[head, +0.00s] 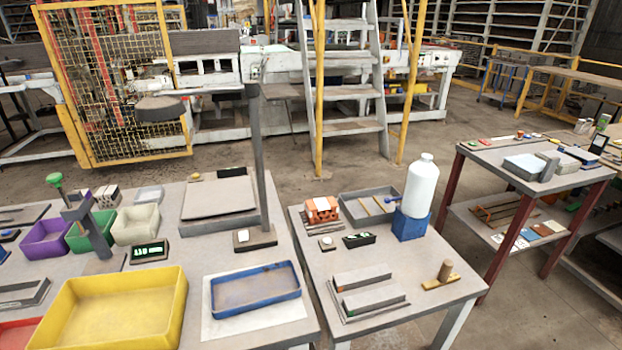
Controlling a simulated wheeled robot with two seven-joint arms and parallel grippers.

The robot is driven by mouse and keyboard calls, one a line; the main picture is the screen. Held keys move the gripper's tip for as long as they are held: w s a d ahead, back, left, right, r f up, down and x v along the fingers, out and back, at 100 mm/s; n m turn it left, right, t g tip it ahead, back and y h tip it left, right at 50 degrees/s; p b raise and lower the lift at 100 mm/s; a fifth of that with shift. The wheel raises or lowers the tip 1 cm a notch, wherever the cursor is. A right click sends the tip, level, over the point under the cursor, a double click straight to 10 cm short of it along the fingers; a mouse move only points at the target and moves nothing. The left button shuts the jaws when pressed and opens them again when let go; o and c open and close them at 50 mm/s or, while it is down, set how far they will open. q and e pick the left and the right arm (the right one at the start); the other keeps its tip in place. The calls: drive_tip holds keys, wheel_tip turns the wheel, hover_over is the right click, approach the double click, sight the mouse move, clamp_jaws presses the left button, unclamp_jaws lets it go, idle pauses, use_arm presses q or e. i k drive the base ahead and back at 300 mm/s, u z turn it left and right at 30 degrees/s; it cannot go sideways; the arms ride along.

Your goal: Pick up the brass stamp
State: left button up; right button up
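What looks like the brass stamp (441,278) stands on the right part of the small grey table in the middle. It has a flat yellow base and an upright brown cylindrical handle. It is upright and apart from the things around it, and nothing covers it. Neither of my grippers shows in the head view.
Left of the stamp lie two long grey bars (372,299). Behind it stand a white bottle (421,188) on a blue block (409,225), a grey tray (368,206) and an orange hollow brick (321,209). The left table holds a yellow bin (112,310) and blue tray (255,289).

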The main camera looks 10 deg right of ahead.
sight(444, 277)
drive_tip(key=z, duration=1.25)
